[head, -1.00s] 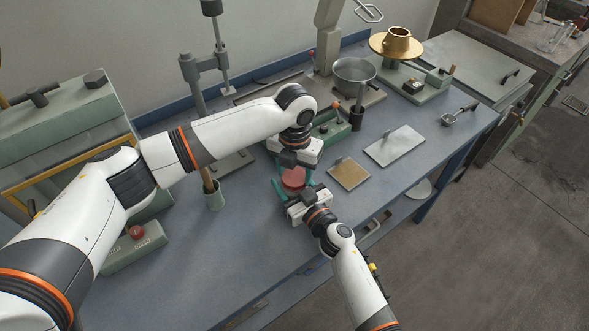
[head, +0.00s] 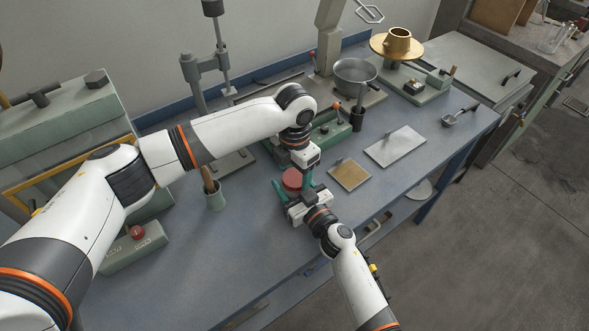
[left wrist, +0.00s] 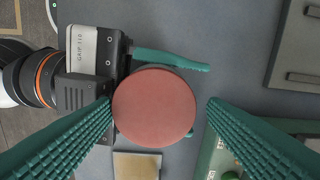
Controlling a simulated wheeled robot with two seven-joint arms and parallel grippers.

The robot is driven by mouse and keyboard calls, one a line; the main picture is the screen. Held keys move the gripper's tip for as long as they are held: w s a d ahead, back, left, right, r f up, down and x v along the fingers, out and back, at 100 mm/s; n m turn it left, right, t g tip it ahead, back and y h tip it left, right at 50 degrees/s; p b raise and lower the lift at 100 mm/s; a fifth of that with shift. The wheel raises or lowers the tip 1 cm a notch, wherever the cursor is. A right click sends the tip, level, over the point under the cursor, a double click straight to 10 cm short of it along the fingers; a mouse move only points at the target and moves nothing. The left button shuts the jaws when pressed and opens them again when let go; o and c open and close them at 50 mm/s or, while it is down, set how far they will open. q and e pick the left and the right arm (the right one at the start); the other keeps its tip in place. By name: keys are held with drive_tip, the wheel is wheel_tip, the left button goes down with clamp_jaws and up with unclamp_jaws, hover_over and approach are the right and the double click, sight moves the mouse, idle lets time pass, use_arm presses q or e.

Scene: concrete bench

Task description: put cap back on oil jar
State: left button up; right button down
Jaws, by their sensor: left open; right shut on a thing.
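The red round cap (head: 292,179) lies flat over the oil jar, and it also shows in the left wrist view (left wrist: 154,108). The jar is almost all hidden under the cap; a dark round edge (left wrist: 158,68) shows beyond it. I cannot tell how tightly the cap sits. My left gripper (left wrist: 160,106) is open above the cap, one finger on each side, the right one clear of it. My right gripper (head: 290,196) is shut on the jar from the front; one of its green fingers (left wrist: 172,59) runs along the jar's side.
A tan plate (head: 349,175) and a grey plate (head: 395,146) lie to the right. A green device (head: 330,132) sits behind the left gripper. The bench (head: 200,270) is clear at front left.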

use_arm(q)
drive_tip(key=shift+s+d, duration=0.3)
drive_tip(key=shift+d, duration=0.05)
drive_tip(key=shift+r, duration=0.25)
drive_tip(key=shift+a+r, duration=0.1)
drive_tip(key=shift+r, duration=1.9)
drive_tip(key=shift+w, duration=0.1)
drive_tip(key=shift+c, duration=0.5)
